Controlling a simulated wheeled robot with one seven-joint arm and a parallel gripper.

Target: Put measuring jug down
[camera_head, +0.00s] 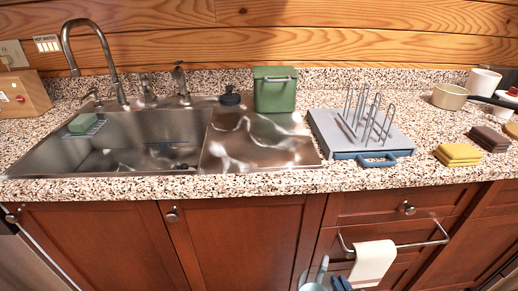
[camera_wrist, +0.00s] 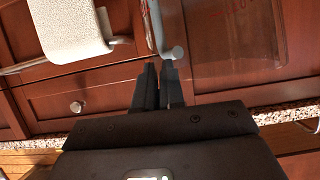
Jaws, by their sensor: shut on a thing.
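The measuring jug (camera_wrist: 238,40) is clear with red markings and a grey-blue handle (camera_wrist: 160,28). In the wrist view my gripper (camera_wrist: 158,72) has its black fingers closed on the handle, and the jug's clear body lies to the right, with cabinet fronts behind it. In the head view only a grey-blue part of the jug (camera_head: 319,272) shows at the bottom edge, with my gripper (camera_head: 341,284) beside it. The jug is held in front of the cabinets, below the counter's front edge. Its base is out of view.
The speckled counter (camera_head: 270,183) carries a grey rack (camera_head: 322,128), a green canister (camera_head: 275,92), yellow sponges (camera_head: 458,154), brown sponges (camera_head: 488,139) and a beige pot (camera_head: 449,97). The sink (camera_head: 30,157) is left. A towel (camera_head: 373,262) hangs on a rail nearby.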

